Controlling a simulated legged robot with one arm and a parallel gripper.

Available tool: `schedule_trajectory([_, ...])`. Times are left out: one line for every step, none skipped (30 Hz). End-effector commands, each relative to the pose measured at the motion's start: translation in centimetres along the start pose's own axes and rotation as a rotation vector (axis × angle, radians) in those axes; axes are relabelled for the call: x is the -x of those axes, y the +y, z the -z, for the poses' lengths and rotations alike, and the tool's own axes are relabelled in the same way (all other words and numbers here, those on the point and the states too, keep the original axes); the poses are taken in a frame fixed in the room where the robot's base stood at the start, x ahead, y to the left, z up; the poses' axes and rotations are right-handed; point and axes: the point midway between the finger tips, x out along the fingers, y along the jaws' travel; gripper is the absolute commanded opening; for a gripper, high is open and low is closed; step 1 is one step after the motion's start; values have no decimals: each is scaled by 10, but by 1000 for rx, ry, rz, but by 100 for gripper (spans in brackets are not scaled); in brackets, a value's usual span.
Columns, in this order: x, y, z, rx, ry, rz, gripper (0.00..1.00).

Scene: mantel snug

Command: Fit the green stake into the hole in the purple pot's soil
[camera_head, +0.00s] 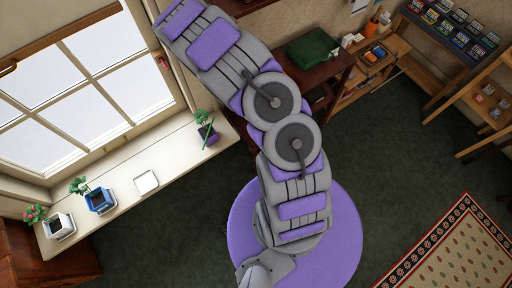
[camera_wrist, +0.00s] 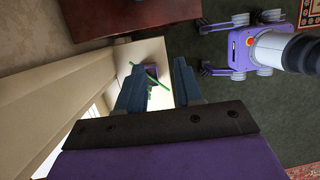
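The purple pot (camera_head: 205,134) stands at the right end of the white windowsill, with a leafy green plant at its top. A thin green stake (camera_head: 209,137) shows as a slanted line at this pot. I cannot tell whether it stands in the soil or only lies across or beside the pot. In the wrist view, the purple pot (camera_wrist: 152,71) and the green stake (camera_wrist: 159,82) show beyond and between my fingers. My gripper (camera_wrist: 158,65) is open, its two dark fingers apart with nothing clearly between them. The hole in the soil cannot be made out.
A blue pot (camera_head: 98,203), a white pot with red flowers (camera_head: 59,227) and a white square dish (camera_head: 146,183) stand along the windowsill (camera_head: 120,207). The window is behind.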

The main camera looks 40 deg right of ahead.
Motion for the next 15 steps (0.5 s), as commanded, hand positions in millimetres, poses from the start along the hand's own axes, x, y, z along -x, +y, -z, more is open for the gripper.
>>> schedule_trajectory([20,-8,-11,-67,-14,2,35])
schedule_trajectory([31,-13,-17,-111,-21,3,35])
schedule_trajectory([45,-20,-23,-170,-26,6,35])
schedule_trajectory([56,-26,-28,-215,-30,7,35])
schedule_trajectory([65,-33,-32,-257,-34,11,35])
schedule_trajectory([78,-42,-37,-314,-38,16,35])
schedule_trajectory([88,-49,-41,-358,-39,17,35])
schedule_trajectory([98,-56,-43,-400,-39,20,35])
schedule_trajectory([110,-66,-46,-457,-38,23,35])
schedule_trajectory([119,-74,-48,-499,-38,26,35])
schedule_trajectory([128,-82,-50,-541,-37,29,35])
schedule_trajectory([140,-92,-51,-595,-32,29,35])
schedule_trajectory([149,-100,-51,-636,-28,32,35])
schedule_trajectory([156,-109,-51,-675,-25,37,35])
schedule_trajectory([167,-121,-52,-728,-20,43,35])
